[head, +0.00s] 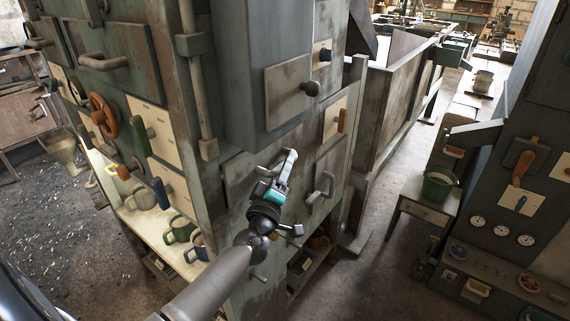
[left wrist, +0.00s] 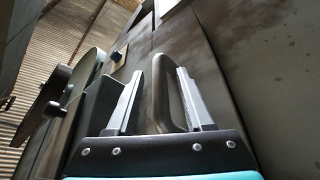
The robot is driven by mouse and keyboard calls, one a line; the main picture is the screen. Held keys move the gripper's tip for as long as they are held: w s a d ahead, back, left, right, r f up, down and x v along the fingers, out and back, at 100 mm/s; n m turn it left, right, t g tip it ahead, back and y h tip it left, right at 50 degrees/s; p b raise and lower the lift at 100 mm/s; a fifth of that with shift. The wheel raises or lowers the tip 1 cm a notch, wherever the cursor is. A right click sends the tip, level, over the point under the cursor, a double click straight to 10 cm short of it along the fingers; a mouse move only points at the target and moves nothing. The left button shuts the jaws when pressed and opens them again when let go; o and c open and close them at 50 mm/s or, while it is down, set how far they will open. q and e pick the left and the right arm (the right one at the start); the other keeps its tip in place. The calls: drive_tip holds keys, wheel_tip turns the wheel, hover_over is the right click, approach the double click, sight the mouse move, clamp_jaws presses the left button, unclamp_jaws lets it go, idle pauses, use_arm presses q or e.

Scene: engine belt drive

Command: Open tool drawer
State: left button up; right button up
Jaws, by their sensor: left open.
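My left gripper (head: 282,168) is open at the front of the grey-green cabinet, by the dark drawer front (head: 236,182). In the left wrist view, a grey bar handle (left wrist: 166,90) stands between the two spread fingers (left wrist: 161,73), one finger on each side. Whether either finger touches it I cannot tell. In the head view this handle is mostly hidden by or merged with the gripper. A second panel with a similar handle (head: 321,189) is just to the right. My right gripper is not in view.
A knobbed panel (head: 308,89) juts out above the gripper. Mugs (head: 181,229) stand on a shelf at lower left. A stool with a green bucket (head: 438,185) and a gauge cabinet (head: 502,231) are at right. The aisle floor between is clear.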

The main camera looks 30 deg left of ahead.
use_arm(q)
drive_tip(key=shift+w, duration=0.25)
drive_tip(key=shift+c, duration=0.2)
drive_tip(key=shift+a, duration=0.1)
clamp_jaws()
idle(1.0)
